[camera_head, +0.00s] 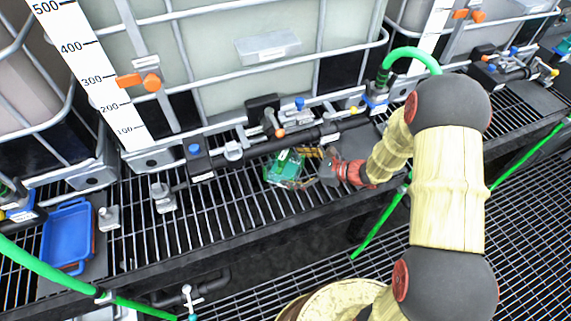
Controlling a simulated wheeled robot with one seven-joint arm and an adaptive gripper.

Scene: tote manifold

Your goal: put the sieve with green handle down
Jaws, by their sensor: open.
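A small bright green item (279,172), which looks like the sieve with the green handle, is at the grated shelf (225,212) below the middle tank. Its shape is hard to make out at this size, and I cannot tell whether it rests fully on the bars. My gripper (306,178) is open, just to the right of the green item and very close to it. I cannot tell whether the fingers touch it. The far side of the gripper is hidden.
A black pipe manifold (290,138) with valves runs behind the green item. A blue tray (68,236) lies on the shelf at the left. Green hoses (66,275) cross the front left and hang at the right. The shelf's left-middle grating is mostly clear.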

